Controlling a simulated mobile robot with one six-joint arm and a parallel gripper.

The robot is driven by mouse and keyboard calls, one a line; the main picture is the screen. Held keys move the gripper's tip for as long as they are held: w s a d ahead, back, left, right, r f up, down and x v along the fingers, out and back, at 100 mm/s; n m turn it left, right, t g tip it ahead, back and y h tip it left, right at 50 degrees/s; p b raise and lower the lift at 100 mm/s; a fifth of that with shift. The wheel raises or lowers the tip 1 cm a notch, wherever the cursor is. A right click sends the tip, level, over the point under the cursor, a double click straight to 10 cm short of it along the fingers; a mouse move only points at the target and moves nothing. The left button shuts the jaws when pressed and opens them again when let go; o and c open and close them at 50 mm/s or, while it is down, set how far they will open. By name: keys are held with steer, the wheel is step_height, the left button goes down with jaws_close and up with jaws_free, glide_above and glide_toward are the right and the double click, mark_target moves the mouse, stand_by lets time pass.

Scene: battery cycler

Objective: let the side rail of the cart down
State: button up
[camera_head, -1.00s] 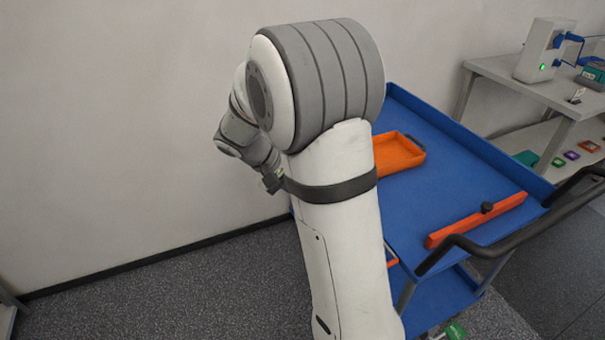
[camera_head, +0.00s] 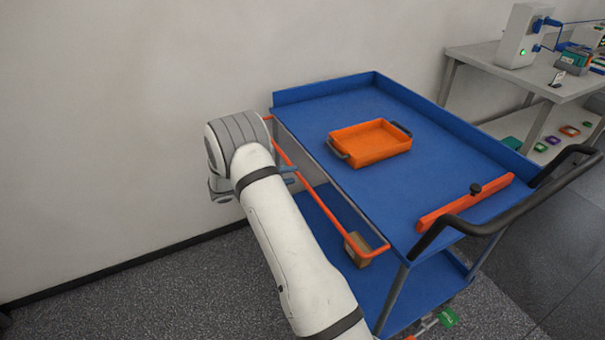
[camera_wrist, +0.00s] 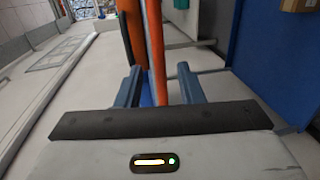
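The blue cart (camera_head: 320,88) stands right of my arm. Its orange side rail (camera_head: 318,190) runs along the cart's left side, outside the top tray and, in this view, below its edge. Whether a finger touches the rail cannot be told.
An orange tray (camera_head: 370,142) with dark handles lies on the cart top. An orange bar (camera_head: 465,203) with a black knob is near the dark push handle (camera_head: 470,222). A brown box (camera_head: 357,250) sits low by the rail. A grey table (camera_head: 490,70) with devices stands right.

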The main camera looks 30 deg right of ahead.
steer(key=d, duration=0.3)
steer(key=d+f, duration=0.1)
steer(key=d, duration=0.1)
steer(key=shift+d, duration=0.15)
jaws_close()
stand_by(0.4)
